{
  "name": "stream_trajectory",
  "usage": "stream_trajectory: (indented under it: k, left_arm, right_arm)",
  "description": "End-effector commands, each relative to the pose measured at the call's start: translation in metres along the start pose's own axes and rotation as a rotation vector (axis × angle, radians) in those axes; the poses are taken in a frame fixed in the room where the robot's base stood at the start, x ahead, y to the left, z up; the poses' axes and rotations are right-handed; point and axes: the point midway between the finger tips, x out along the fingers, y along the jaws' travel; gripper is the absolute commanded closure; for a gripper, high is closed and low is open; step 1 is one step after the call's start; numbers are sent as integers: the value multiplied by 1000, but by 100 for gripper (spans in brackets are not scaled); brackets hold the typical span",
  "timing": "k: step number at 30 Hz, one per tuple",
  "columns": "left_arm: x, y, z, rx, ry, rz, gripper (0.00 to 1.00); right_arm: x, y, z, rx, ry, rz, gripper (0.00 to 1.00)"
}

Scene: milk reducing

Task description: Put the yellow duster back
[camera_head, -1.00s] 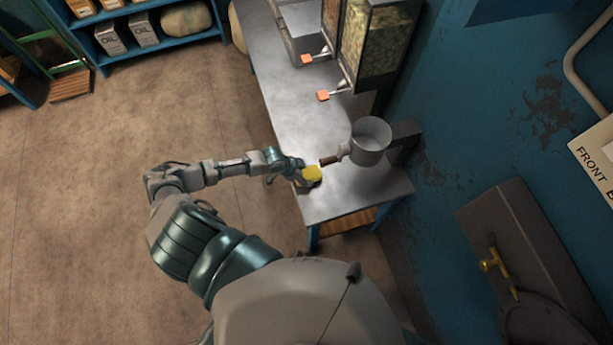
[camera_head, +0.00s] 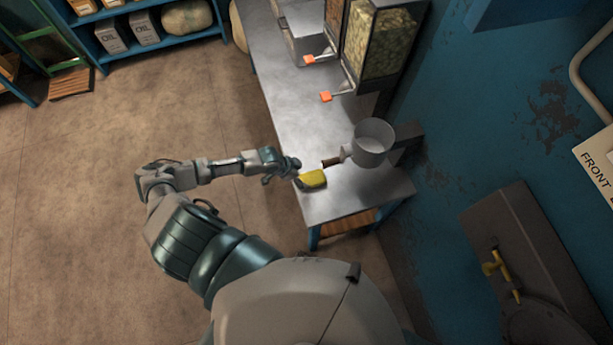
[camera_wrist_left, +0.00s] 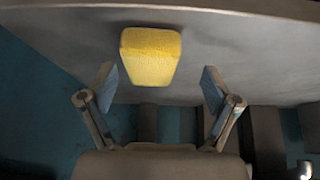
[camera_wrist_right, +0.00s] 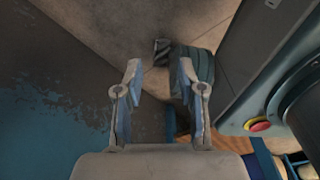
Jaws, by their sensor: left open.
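The yellow duster (camera_head: 312,179) lies on the metal table (camera_head: 345,203) near its left edge, close to the front corner. It also shows in the left wrist view (camera_wrist_left: 150,56), just ahead of the fingers and apart from them. My left gripper (camera_head: 285,170) is open and empty beside the duster, at the table's edge; its two fingers stand wide apart in the left wrist view (camera_wrist_left: 158,88). My right gripper shows only in the right wrist view (camera_wrist_right: 158,75). Its fingers are apart with nothing between them.
Dispensers (camera_head: 383,45) with orange levers (camera_head: 326,97) stand farther back on the table. A blue wall is at the right.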

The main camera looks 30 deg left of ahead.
Motion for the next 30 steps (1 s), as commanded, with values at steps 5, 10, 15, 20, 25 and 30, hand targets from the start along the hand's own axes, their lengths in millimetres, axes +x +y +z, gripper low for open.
stream_trajectory:
  k: [5, 10, 15, 20, 25, 30]
  left_arm:
    - [-43, 4, -4, 7, -4, -5, 11]
    - [-70, 4, -5, 6, -4, -5, 11]
    - [-81, 1, -1, 1, 1, 0, 11]
    - [-82, -1, 1, -1, 3, 2, 11]
    - [-82, 0, 0, 0, 2, 2, 11]
    - [-82, 2, -3, 3, 1, -1, 11]
  right_arm:
    - [-5, -5, -3, -2, 4, -6, 61]
    - [-7, 8, -1, -5, 2, 9, 61]
    - [-8, 21, 1, -3, 0, 25, 61]
    - [-8, 24, 1, -4, -1, 28, 61]
    - [-7, 11, -1, 0, 2, 13, 61]
    - [-7, -3, -4, 0, 5, -4, 61]
